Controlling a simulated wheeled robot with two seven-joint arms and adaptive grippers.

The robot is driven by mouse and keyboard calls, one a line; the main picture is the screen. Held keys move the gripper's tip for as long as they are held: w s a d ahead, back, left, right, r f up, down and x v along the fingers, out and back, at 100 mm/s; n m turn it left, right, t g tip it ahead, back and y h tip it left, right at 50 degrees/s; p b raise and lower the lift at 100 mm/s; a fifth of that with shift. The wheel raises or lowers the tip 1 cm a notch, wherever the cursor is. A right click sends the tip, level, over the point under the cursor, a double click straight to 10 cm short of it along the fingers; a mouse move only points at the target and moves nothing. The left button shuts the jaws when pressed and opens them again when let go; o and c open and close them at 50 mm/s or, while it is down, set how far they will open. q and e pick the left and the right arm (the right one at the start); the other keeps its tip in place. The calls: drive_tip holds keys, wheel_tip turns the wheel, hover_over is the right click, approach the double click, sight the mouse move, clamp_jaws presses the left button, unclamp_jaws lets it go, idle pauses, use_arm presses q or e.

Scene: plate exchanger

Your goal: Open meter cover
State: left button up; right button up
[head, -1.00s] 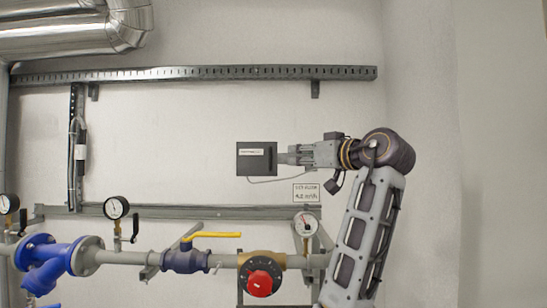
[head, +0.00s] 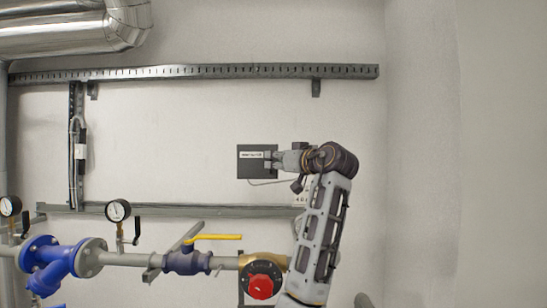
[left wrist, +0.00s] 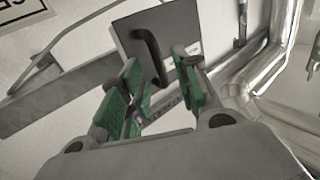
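The meter cover (head: 249,170) is a dark grey, closed square plate with a white label, on the wall in the middle of the head view. In the left wrist view the cover (left wrist: 185,27) has a black bar handle (left wrist: 151,57). My left gripper (head: 270,159) overlaps the cover's right part in the head view. In the wrist view its green-padded fingers are apart, with the handle showing in the gap between them. I cannot tell whether they touch the handle. My right gripper is not in view.
Below run a grey pipe with a yellow-handled valve (head: 214,237), a red knob (head: 261,287), a pressure gauge (head: 118,210) and blue fittings (head: 45,260). A slotted rail (head: 200,72) crosses above. The wall around the cover is mostly bare.

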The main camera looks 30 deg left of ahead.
sight(257, 162)
use_arm(q)
drive_tip(key=shift+x, duration=1.05)
clamp_jaws()
